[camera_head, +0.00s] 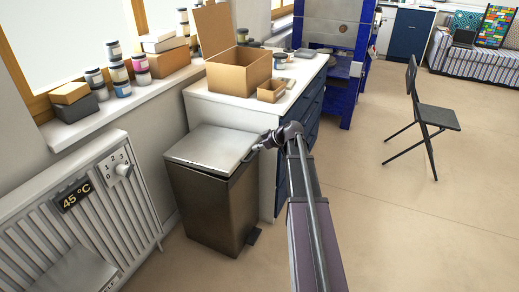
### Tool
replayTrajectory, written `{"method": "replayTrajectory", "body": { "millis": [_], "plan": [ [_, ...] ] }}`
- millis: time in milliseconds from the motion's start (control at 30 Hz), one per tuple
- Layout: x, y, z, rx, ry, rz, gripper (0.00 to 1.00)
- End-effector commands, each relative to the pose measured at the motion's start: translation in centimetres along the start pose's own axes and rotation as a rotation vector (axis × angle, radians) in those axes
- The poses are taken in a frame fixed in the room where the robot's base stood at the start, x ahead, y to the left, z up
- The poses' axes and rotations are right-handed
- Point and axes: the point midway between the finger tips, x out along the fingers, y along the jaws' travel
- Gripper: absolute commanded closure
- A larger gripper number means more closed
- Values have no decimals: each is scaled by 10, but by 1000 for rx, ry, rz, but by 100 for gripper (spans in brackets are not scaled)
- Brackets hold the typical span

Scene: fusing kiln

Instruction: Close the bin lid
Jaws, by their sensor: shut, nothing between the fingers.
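The bin (205,205) is a dark metal box standing on the floor against the white cabinet. Its grey lid (208,147) lies flat or nearly flat across the top; a thin gap under it cannot be ruled out. A pedal (254,236) shows low at the bin's right side. My gripper (248,156) is at the lid's right edge, small in the view, shut and empty. It appears at or very near the edge; I cannot tell whether it touches. My arm reaches in from the bottom of the picture.
A white cabinet (232,108) with blue drawers stands behind the bin, bearing an open cardboard box (238,73). A radiator (85,205) is at the left. Jars line the windowsill. A folding chair (434,115) stands at the right; the floor between is clear.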

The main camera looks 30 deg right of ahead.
Motion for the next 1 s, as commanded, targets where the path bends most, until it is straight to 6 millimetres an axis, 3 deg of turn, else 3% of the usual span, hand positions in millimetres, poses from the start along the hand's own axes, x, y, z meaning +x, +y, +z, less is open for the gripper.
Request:
{"method": "replayTrajectory", "body": {
  "millis": [300,1000],
  "plan": [
    [16,0,16,0,0,0,100],
    [20,0,21,0,0,-1,100]
  ]
}}
